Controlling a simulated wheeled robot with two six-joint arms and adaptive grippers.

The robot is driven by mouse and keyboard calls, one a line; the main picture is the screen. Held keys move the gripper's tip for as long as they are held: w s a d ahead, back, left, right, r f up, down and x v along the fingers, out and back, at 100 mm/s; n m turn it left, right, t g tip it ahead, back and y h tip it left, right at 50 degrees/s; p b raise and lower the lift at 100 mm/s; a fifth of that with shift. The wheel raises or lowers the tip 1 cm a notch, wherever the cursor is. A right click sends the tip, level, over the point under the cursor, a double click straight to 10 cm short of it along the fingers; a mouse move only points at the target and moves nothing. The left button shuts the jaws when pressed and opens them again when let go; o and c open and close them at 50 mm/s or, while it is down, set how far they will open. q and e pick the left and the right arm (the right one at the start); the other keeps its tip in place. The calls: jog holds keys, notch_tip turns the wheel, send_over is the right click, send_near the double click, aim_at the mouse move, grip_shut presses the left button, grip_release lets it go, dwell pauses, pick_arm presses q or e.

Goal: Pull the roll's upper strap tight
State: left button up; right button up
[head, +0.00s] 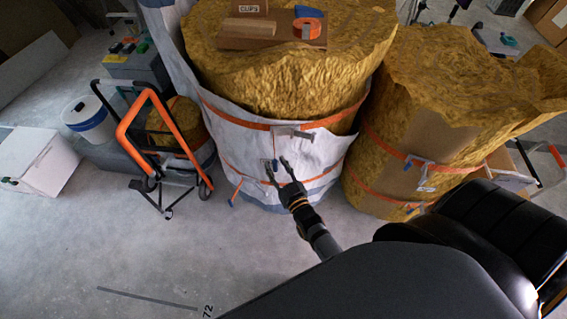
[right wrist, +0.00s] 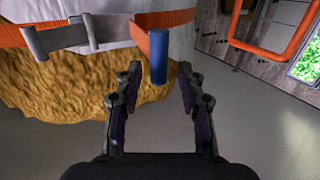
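The tall golden insulation roll (head: 290,70) stands upright in a white wrap, with an orange upper strap (head: 335,118) around it. The strap's grey metal buckle (head: 293,132) is on the front; the buckle also shows in the right wrist view (right wrist: 62,38). A loose orange tail with a blue end tab (right wrist: 158,60) hangs from this strap. My right gripper (head: 276,166) is open in front of the roll, below the buckle. In the right wrist view the tab appears between its fingertips; I see no finger contact. My left gripper is not in view.
A lower strap (head: 318,180) circles the same roll. Another strapped roll (head: 425,120) stands close on the right. An orange-framed cart (head: 150,125) with a smaller roll is on the left. A board with tape (head: 308,28) lies on top. The front floor is clear.

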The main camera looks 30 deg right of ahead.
jog(key=s, duration=1)
jog(key=shift+s, duration=0.4)
jog(key=s+d+f+g, duration=0.1)
jog(key=s+f+g, duration=0.3)
jog(key=f, duration=0.9)
jog(key=s+d+f+g, duration=0.1)
jog(key=s+f+g, duration=0.3)
jog(key=f, duration=0.8)
jog(key=s+d+f+g, duration=0.3)
jog(key=s+f+g, duration=0.1)
jog(key=s+f, duration=0.3)
jog(key=s+d+f+g, duration=0.3)
jog(key=s+f, duration=0.4)
jog(key=s, duration=0.5)
jog(key=shift+d+g+h, duration=0.3)
jog(key=shift+g+h, duration=0.1)
jog(key=shift+g, duration=0.5)
